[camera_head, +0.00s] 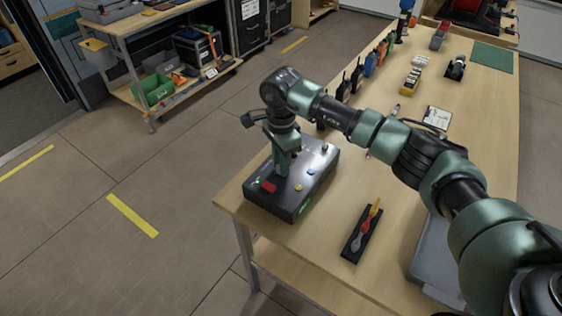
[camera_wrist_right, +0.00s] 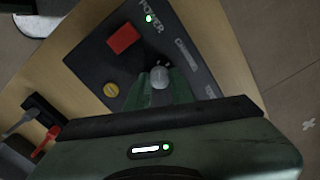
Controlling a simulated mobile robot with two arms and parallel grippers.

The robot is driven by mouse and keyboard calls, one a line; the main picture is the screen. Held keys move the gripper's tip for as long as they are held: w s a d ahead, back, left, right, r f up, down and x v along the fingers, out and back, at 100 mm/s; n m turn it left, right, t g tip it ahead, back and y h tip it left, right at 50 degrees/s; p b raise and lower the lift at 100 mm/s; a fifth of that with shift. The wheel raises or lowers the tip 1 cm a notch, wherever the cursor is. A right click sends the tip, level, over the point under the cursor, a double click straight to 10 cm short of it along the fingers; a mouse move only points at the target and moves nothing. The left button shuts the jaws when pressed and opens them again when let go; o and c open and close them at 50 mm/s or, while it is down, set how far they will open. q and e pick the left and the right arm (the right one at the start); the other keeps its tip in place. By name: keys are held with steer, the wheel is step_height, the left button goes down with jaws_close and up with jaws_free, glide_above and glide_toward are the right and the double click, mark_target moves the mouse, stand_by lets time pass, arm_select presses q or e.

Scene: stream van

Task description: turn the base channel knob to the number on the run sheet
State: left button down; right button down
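The base station (camera_head: 262,196) is a dark box with a red square, a yellow button and green lights at the table's near left corner. It also shows in the right wrist view (camera_wrist_right: 95,62). My right gripper (camera_head: 284,168) points down over its top. In the right wrist view a grey rounded knob (camera_wrist_right: 160,77) sits between the green fingers of this gripper (camera_wrist_right: 160,88). The fingers flank it closely; whether they press on it is not clear. Its number marks are not readable. A white sheet (camera_head: 436,117) lies on the table, its writing too small to read. My left gripper is out of view.
A black tray (camera_head: 349,247) with coloured pieces lies near the front edge. Several radios (camera_head: 356,77) stand along the table's left edge. A grey case (camera_head: 430,262) is at the front right, partly behind my right arm.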

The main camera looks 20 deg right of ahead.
steer(key=shift+m, duration=0.4)
steer(key=m+b, duration=0.1)
steer(key=m, duration=0.1)
steer(key=shift+m+b, duration=0.3)
steer(key=m+b, duration=0.1)
steer(key=m, duration=0.3)
steer(key=shift+r, duration=0.1)
steer(key=shift+m, duration=0.3)
steer(key=c, duration=1.2)
jaws_free()
steer(key=shift+a, duration=0.1)
